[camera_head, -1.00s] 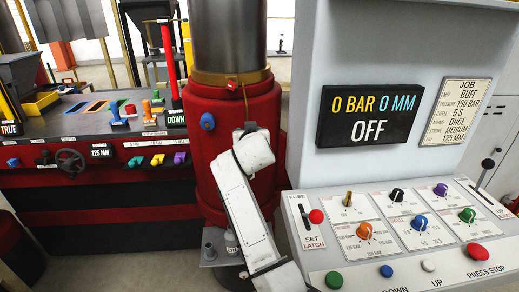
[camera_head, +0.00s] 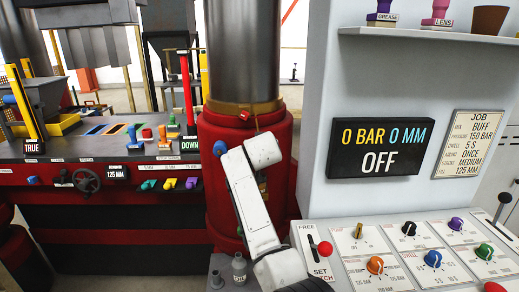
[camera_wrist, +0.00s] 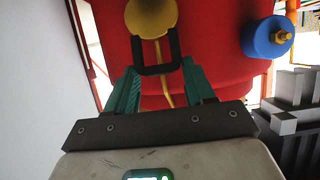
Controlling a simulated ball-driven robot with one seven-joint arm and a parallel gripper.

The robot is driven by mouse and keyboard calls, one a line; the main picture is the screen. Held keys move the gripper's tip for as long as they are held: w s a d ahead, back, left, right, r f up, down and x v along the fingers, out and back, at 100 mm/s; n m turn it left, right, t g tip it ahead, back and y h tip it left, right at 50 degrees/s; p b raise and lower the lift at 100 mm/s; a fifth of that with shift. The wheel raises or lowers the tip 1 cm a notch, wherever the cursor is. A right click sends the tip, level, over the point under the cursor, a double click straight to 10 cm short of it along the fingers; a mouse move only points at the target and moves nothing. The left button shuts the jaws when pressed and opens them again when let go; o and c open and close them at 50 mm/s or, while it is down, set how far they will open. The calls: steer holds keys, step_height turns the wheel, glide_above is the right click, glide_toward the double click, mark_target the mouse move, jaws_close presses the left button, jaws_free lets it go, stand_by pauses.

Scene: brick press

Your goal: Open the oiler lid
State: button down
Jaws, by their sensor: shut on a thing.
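In the wrist view, a round brass piece (camera_wrist: 150,16), which I take to be the oiler lid, sits against the red column (camera_wrist: 205,45) at the top of the picture. My gripper (camera_wrist: 157,42) has teal fingers with black tips. The tips are at the lower edge of the brass piece, shut on it. A thin brass pipe (camera_wrist: 164,88) runs past between the fingers. In the head view my white arm covers the brass piece and the gripper, in front of the red column (camera_head: 280,165). I cannot tell how far the lid is tilted.
A blue knob (camera_head: 220,148) is on the column beside my arm; it also shows in the wrist view (camera_wrist: 267,38). The press panel (camera_head: 405,255) stands close on the right under a display (camera_head: 376,149) reading OFF. A control bench (camera_head: 90,150) is on the left.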

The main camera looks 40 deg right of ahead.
steer(key=shift+w+r, duration=0.1)
steer(key=shift+r, duration=0.35)
steer(key=c, duration=0.8)
jaws_free()
steer(key=o, duration=0.4)
steer(key=shift+f, duration=0.3)
steer(key=b+v, duration=0.2)
steer(key=v, duration=0.9)
steer(key=shift+w, duration=0.1)
